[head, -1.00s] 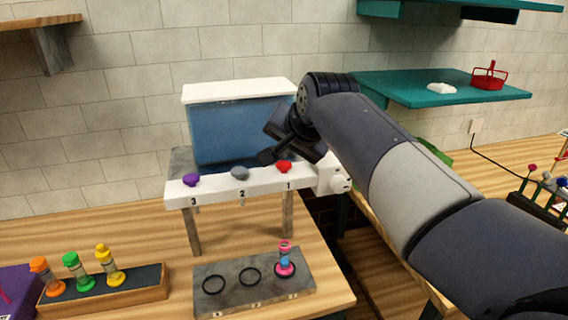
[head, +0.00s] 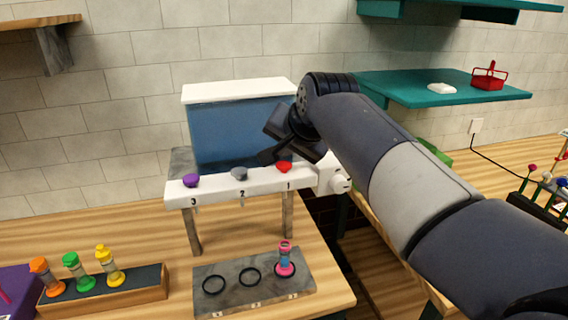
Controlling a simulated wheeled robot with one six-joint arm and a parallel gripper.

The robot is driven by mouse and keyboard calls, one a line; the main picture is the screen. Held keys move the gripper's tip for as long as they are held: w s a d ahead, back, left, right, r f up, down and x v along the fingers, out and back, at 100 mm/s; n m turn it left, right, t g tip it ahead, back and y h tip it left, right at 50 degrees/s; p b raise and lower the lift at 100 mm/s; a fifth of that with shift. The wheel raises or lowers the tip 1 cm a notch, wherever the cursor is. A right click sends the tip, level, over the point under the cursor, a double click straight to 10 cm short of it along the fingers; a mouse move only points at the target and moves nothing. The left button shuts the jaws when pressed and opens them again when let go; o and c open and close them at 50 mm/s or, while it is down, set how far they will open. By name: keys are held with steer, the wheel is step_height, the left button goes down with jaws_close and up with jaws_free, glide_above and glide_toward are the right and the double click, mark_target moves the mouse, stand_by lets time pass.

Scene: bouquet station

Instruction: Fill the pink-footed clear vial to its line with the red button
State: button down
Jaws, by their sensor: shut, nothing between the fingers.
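The pink-footed vial (head: 285,257) stands upright on the ring nearest the right end of the grey slab, below outlet 1. It has pink at top and foot and some blue in its middle; its line and exact level are too small to read. The red button (head: 284,167) sits on the white dispenser bar (head: 217,188) above the number 1. My gripper (head: 267,156) is shut and empty, just up and left of the red button. I cannot tell whether it touches the button.
Grey (head: 239,173) and purple (head: 191,180) buttons sit left of the red one. A blue tank (head: 232,135) stands behind. The slab (head: 235,299) has two empty rings. A wooden rack (head: 140,288) at left holds orange, green and yellow-topped vials.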

mark_target(287, 166)
steer(key=shift+f, duration=0.1)
steer(key=shift+f, duration=0.35)
steer(key=shift+f+b, duration=0.6)
steer(key=shift+b, duration=0.1)
stand_by(0.7)
stand_by(0.3)
steer(key=shift+r+p, duration=0.95)
steer(key=shift+r, duration=0.1)
step_height(287, 166, up, 5)
steer(key=p, duration=0.4)
steer(key=shift+d, duration=0.1)
stand_by(2.9)
